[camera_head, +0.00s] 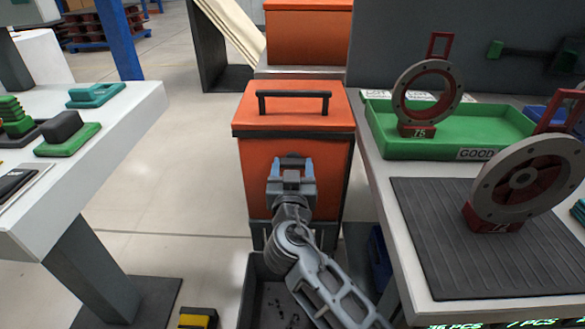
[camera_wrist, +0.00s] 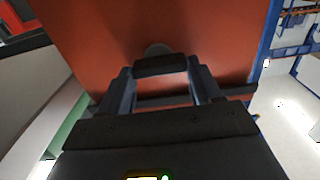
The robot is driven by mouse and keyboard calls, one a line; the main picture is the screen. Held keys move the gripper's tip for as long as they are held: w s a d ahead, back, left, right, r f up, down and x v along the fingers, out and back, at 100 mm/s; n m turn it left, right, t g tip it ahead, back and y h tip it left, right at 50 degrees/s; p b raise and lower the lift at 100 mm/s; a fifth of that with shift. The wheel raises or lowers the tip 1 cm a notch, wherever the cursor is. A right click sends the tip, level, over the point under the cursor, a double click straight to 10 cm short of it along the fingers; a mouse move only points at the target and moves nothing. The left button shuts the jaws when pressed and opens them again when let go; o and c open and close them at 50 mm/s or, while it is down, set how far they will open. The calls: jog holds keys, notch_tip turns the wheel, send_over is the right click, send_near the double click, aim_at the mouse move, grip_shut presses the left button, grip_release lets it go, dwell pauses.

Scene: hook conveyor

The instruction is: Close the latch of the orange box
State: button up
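The orange box (camera_head: 290,180) stands upright in the middle of the head view. It has an orange lid with a dark rim and a black bar handle (camera_head: 293,97) on top. My gripper (camera_head: 291,160) is at the upper front face of the box, its two fingers spread apart. In the wrist view, my gripper (camera_wrist: 160,72) faces the orange box front (camera_wrist: 150,25). A short dark bar, seemingly the latch (camera_wrist: 160,66), lies between the fingertips, with a grey round part behind it. Whether the fingers touch the bar cannot be told.
A table on the right holds a green tray (camera_head: 450,130), a dark mat (camera_head: 440,230) and round flanged parts. A white table (camera_head: 120,110) with green parts stands left. A dark open bin (camera_head: 270,295) is below the box.

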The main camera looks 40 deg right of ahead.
jog(key=c, duration=0.5)
jog(key=shift+c, duration=0.2)
jog(key=shift+n, duration=0.3)
jog(key=n, duration=0.3)
jog(key=shift+a+b, duration=0.1)
jog(key=shift+b, duration=0.25)
jog(key=n, duration=0.3)
jog(key=shift+w+n, duration=0.1)
jog(key=shift+n, duration=0.2)
jog(key=n+p, duration=0.1)
jog(key=n, duration=0.4)
jog(key=shift+a+f+p, duration=0.1)
jog(key=shift+p, duration=0.3)
jog(key=n+p, duration=0.2)
jog(key=n, duration=0.3)
jog(key=shift+w+f+n, duration=0.1)
jog(key=shift+f+n, duration=0.05)
jog(key=shift+n, duration=0.15)
jog(key=shift+f, duration=0.1)
jog(key=o, duration=1.1)
jog(key=shift+c, duration=0.2)
